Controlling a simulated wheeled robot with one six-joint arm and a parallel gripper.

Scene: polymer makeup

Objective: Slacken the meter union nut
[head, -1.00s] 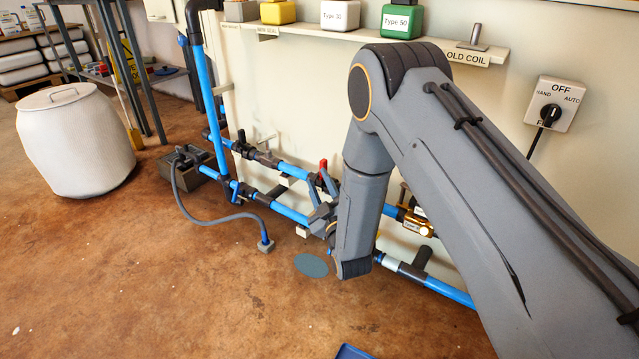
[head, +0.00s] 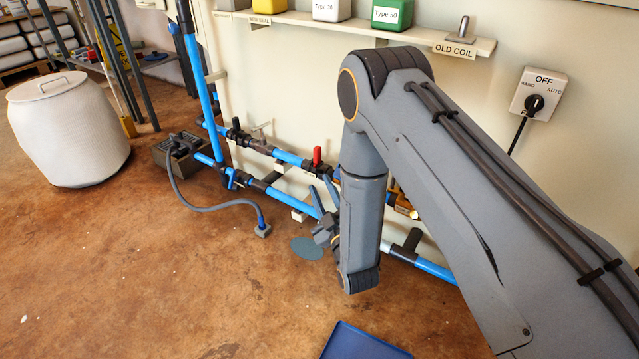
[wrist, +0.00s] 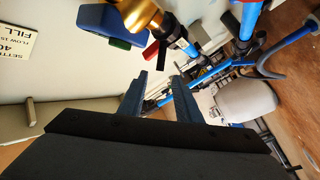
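The brass meter fitting (wrist: 143,14) is at the top edge of the wrist view, with a blue box-like part beside it (wrist: 105,25). In the head view the brass fitting (head: 403,203) is mostly hidden behind my arm. My gripper (wrist: 160,76) is open and empty, its two fingers apart, below the fitting in the wrist picture and not touching it. In the head view my gripper (head: 323,196) is in front of the lower pipework.
A red-handled valve (head: 317,157) sits on the upper blue pipe. A grey hose (head: 185,197) runs from a dark box to the floor. A white drum (head: 68,130) stands left. A blue tray (head: 365,343) lies on the floor in front. A selector switch (head: 538,95) is on the wall.

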